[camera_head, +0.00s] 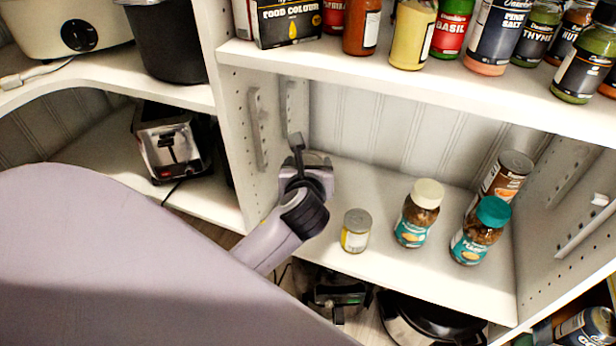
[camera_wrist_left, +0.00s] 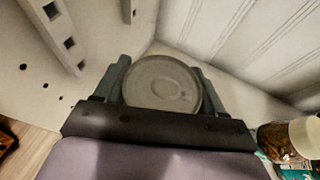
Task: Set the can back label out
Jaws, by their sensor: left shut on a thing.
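My left gripper (camera_head: 312,170) reaches into the back left corner of the middle shelf (camera_head: 385,268). In the left wrist view, the gripper (camera_wrist_left: 162,92) has a finger on each side of a can (camera_wrist_left: 160,80) with a round grey lid and is shut on it. The gripper hides most of this can in the head view, and its label cannot be seen. A small short can (camera_head: 356,231) with a grey lid and yellowish label stands upright to the right of the gripper, nearer the shelf front. My right gripper is not in view.
To the right on the shelf stand a cream-lidded jar (camera_head: 418,214), a teal-lidded jar (camera_head: 481,231) and a taller can (camera_head: 503,180). The upright side panel (camera_head: 236,135) is close on the gripper's left. Several jars line the shelf above.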

